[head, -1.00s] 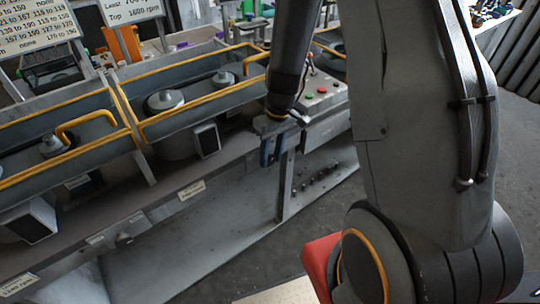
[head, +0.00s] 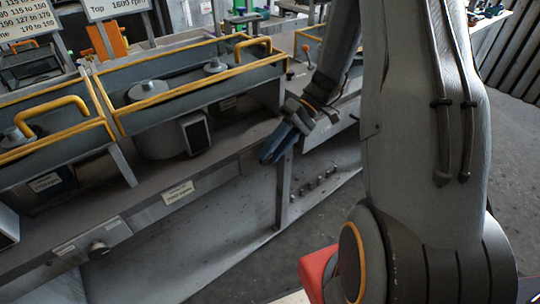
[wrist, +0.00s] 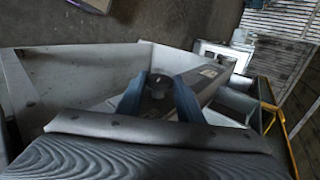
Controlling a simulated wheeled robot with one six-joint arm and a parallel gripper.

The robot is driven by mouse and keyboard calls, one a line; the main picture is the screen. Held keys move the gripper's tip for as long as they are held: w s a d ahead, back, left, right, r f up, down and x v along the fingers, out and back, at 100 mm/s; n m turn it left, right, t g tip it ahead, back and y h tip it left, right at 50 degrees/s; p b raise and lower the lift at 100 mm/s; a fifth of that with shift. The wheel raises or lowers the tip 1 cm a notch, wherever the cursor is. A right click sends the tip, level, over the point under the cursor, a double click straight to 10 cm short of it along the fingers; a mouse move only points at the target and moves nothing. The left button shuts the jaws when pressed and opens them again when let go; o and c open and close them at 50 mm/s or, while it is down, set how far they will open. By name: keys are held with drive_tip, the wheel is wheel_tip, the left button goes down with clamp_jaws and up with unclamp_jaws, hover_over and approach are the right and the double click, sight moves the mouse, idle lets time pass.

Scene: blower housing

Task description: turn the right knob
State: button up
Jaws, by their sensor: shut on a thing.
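My gripper (head: 272,150), with blue fingers, is at the front edge of the bench, near its right end, in the head view. In the wrist view my gripper (wrist: 157,95) has a dark round knob (wrist: 157,84) between its two blue fingertips and is shut on it. I take this to be the right knob; it is hidden behind the fingers in the head view. Another knob (head: 98,247) sits on the front panel at the lower left, well apart from my gripper.
The bench (head: 140,205) carries grey housings with yellow rails (head: 190,95) and a label plate (head: 178,192). A row of small pegs (head: 315,184) stands on the lower shelf. Open floor (head: 505,150) lies at the right.

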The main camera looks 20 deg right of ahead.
drive_tip(key=shift+d+f+y+b, duration=0.15)
drive_tip(key=shift+y+b, duration=0.2)
drive_tip(key=shift+y, duration=0.35)
drive_tip(key=o, duration=1.1)
drive_tip(key=shift+c, duration=0.2)
wheel_tip(320, 180, up, 10)
drive_tip(key=b, duration=0.1)
